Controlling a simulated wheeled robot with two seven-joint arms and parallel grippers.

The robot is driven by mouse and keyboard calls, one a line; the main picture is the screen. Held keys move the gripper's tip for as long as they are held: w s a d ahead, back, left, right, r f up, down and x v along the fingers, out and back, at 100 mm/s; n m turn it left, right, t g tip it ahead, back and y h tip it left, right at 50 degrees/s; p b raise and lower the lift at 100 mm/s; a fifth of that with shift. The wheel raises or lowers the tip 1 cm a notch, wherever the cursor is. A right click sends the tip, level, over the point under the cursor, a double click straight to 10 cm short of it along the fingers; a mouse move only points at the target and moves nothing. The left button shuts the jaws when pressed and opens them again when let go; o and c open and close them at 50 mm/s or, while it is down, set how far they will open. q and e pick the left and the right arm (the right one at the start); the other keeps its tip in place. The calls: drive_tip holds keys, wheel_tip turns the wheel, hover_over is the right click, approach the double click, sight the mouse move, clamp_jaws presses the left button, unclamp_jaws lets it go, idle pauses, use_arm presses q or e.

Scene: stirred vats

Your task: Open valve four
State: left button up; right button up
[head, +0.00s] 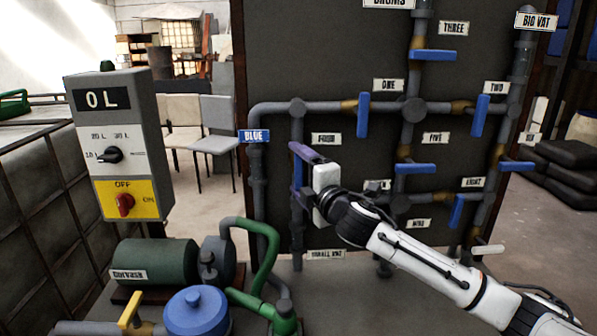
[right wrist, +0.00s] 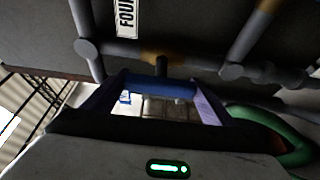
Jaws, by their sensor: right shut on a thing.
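Valve four's blue handle (head: 298,172) is on the vertical pipe left of the label FOUR (head: 326,138). It lies along the pipe, partly hidden by my right gripper. In the right wrist view the handle (right wrist: 162,88) spans between my fingers, in front of the brass valve body (right wrist: 160,57), parallel to the pipe. My right gripper (head: 301,174) is shut on the handle, with its arm coming in from the lower right. My left gripper is not in view.
Other blue handles are close by: valve one (head: 362,115), valve five (head: 415,169) and valve two (head: 480,115). A control box (head: 118,150), a green pump (head: 155,262), a green hose (head: 268,250) and a blue-lidded vessel (head: 196,310) stand at left.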

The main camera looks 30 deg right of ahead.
drive_tip(key=o, duration=1)
drive_tip(key=shift+o, duration=0.2)
drive_tip(key=shift+s, duration=0.1)
drive_tip(key=s+a+b, duration=0.1)
drive_tip(key=s+b, duration=0.1)
drive_tip(key=s, duration=0.8)
drive_tip(key=shift+a, duration=0.35)
